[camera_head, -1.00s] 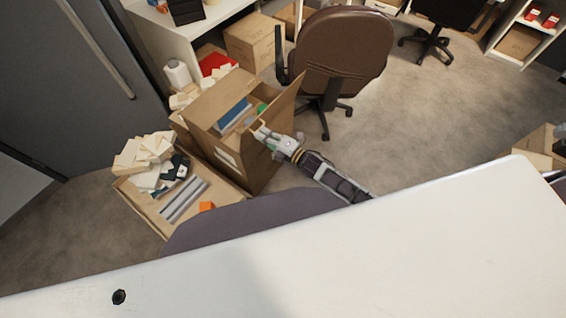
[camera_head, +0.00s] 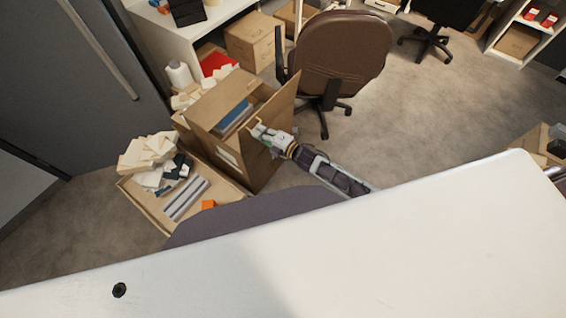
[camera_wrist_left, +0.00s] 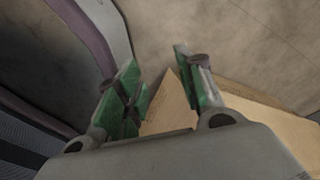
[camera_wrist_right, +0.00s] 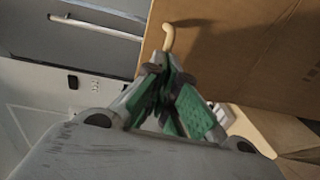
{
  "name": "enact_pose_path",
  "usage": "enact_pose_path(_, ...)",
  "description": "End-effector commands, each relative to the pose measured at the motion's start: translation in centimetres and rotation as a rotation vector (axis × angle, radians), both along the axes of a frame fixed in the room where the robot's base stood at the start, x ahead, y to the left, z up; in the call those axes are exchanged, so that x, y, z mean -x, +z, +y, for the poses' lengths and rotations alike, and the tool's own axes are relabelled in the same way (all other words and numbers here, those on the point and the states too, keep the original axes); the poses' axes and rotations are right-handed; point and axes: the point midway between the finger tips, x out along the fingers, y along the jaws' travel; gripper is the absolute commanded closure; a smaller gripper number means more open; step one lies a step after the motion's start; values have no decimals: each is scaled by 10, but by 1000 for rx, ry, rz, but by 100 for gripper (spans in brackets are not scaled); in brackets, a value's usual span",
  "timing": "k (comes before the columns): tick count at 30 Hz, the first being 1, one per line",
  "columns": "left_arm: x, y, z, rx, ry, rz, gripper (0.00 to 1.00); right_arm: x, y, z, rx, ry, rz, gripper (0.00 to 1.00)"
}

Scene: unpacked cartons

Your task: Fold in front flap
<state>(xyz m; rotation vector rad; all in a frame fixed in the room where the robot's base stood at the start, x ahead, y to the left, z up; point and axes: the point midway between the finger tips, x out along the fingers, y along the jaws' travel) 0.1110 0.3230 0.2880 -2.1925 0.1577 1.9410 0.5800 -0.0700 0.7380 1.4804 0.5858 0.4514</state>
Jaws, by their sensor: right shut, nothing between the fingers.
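An open brown carton (camera_head: 262,172) stands on the floor, with blue items inside. Its flap on the near right side (camera_head: 277,107) stands up at a slant and hides part of the contents. My right gripper (camera_head: 256,130) is at the flap's lower left edge. In the right wrist view its fingers (camera_wrist_right: 168,68) are shut and empty, close to a brown cardboard panel (camera_wrist_right: 245,45) and a small tan hook-shaped piece (camera_wrist_right: 168,36). My left gripper (camera_wrist_left: 160,80) is open in the left wrist view, with a cardboard corner (camera_wrist_left: 172,105) showing between its fingers. It is not visible in the head view.
A low open carton (camera_head: 150,212) with papers and grey bars lies left of the tall one. A brown office chair (camera_head: 338,45) stands behind. A white tabletop (camera_head: 400,235) fills the foreground. Floor (camera_head: 425,110) to the right is clear.

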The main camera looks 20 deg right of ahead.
Motion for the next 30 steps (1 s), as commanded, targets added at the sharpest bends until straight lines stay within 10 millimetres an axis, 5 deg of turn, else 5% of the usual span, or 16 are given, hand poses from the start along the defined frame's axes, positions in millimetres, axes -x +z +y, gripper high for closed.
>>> enact_pose_path(18, 31, 16, -31, 33, 4, 32, 62, -17, 10, 12, 43, -3, 50, 100)
enact_pose_path(30, 18, 15, -23, 25, 2, 17, 62, -26, 13, 19, 45, -2, 52, 100)
